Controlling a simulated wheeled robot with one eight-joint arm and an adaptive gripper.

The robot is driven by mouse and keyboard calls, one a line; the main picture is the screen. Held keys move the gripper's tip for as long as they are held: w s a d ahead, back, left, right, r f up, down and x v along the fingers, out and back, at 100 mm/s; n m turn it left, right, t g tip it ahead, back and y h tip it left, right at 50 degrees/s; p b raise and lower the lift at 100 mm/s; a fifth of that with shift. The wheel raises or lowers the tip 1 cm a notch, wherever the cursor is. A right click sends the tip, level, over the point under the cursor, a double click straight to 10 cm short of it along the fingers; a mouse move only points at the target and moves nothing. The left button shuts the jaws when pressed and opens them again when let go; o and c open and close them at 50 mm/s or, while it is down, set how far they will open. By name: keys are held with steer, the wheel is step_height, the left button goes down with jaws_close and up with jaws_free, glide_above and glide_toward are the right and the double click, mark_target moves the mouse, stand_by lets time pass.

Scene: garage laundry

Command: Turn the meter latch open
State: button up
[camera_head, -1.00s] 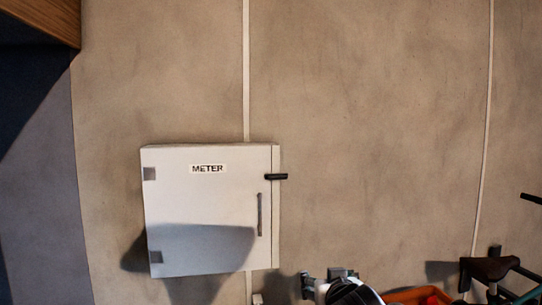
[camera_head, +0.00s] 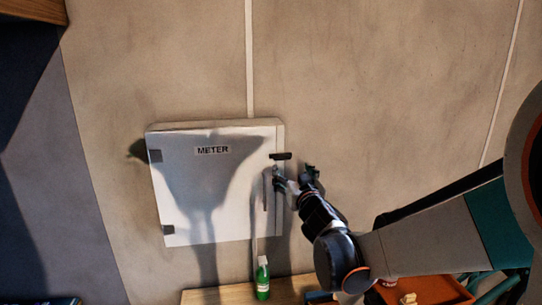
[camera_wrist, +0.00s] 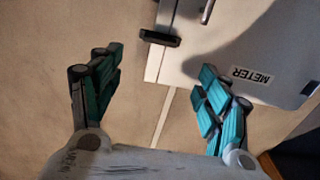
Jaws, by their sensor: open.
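The white meter box (camera_head: 205,195) hangs on the wall with its door shut and a METER label (camera_head: 212,150). Its black latch (camera_head: 281,156) lies horizontal across the upper right edge of the door. A grey vertical handle (camera_head: 266,192) is below it. My gripper (camera_head: 292,172) is just below and right of the latch. In the wrist view, my gripper (camera_wrist: 160,82) is open and empty. The latch (camera_wrist: 160,38) shows beyond and between the fingers, apart from them. The label (camera_wrist: 252,77) is near the right finger.
A green bottle (camera_head: 263,280) stands on a wooden surface (camera_head: 222,296) below the box. An orange container (camera_head: 425,290) is at the lower right. The wall (camera_head: 380,80) above and right of the box is bare. A wooden edge (camera_head: 35,10) is at the upper left.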

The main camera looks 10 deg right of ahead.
mark_target(283, 158)
steer(key=w+p, duration=0.1)
steer(key=w, duration=1.1)
steer(key=shift+w, duration=0.2)
steer(key=c, duration=1.1)
